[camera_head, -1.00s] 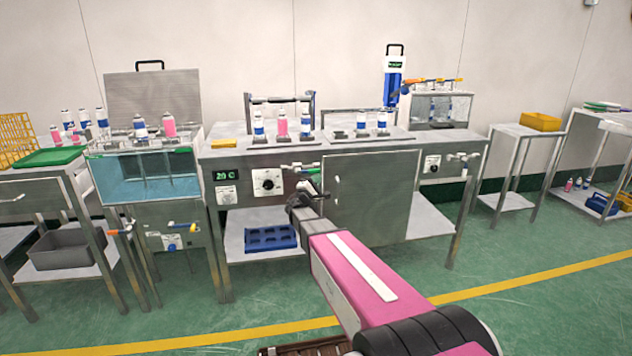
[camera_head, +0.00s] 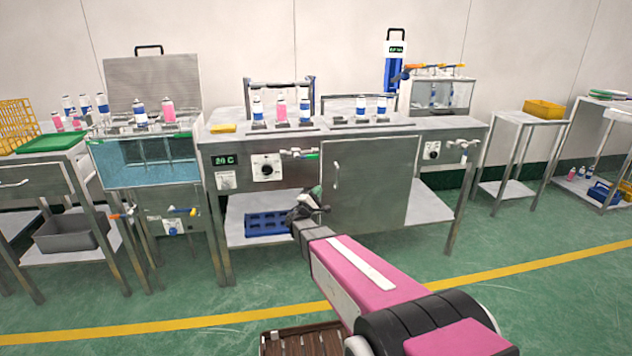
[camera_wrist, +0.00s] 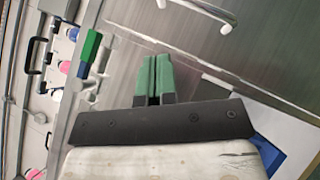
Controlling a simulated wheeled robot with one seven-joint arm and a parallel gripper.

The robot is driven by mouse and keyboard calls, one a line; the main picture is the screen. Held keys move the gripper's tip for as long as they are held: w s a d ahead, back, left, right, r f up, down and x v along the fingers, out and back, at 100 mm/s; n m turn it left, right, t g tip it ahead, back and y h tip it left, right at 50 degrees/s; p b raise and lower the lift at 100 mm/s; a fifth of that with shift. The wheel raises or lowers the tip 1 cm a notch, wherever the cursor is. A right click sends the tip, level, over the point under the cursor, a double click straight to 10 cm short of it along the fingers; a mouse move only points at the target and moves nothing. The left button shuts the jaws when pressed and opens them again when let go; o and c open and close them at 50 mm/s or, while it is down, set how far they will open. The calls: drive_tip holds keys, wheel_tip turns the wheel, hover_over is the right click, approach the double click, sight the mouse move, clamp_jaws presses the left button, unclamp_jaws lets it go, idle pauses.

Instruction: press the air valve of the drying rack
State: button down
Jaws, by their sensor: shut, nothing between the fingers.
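A valve with a green end (camera_head: 300,153) sits on the front panel of the steel bench, right of the dial. A green lever and block also show in the wrist view (camera_wrist: 90,45), up and left of my fingers. I cannot tell for sure whether this is the drying rack's air valve. My gripper (camera_head: 318,193) is below this valve, in front of the left edge of the steel door, apart from the valve. Its green fingers (camera_wrist: 154,76) are shut together and hold nothing. A second valve (camera_head: 462,148) is on the panel further right.
The steel door (camera_head: 370,190) with its handle is close to my gripper. A blue tray (camera_head: 265,224) lies on the lower shelf to the left. Bottles stand in holders on the bench top. A water bath (camera_head: 145,165) is at left. The green floor in front is largely clear.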

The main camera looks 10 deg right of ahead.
drive_tip(key=shift+s+f, duration=0.7)
drive_tip(key=s+d+f+m+g+y, duration=0.25)
drive_tip(key=s+d+m+g, duration=0.2)
drive_tip(key=s+g, duration=0.35)
drive_tip(key=s+d+f+m+g+y, duration=0.1)
drive_tip(key=s+d+f+m+g, duration=0.35)
drive_tip(key=s, duration=0.45)
drive_tip(key=s+a+m+g+y, duration=0.4)
drive_tip(key=s+a+m+y, duration=0.1)
drive_tip(key=s+a+y, duration=0.6)
drive_tip(key=s, duration=0.2)
drive_tip(key=shift+s+a, duration=0.25)
drive_tip(key=shift+s, duration=0.1)
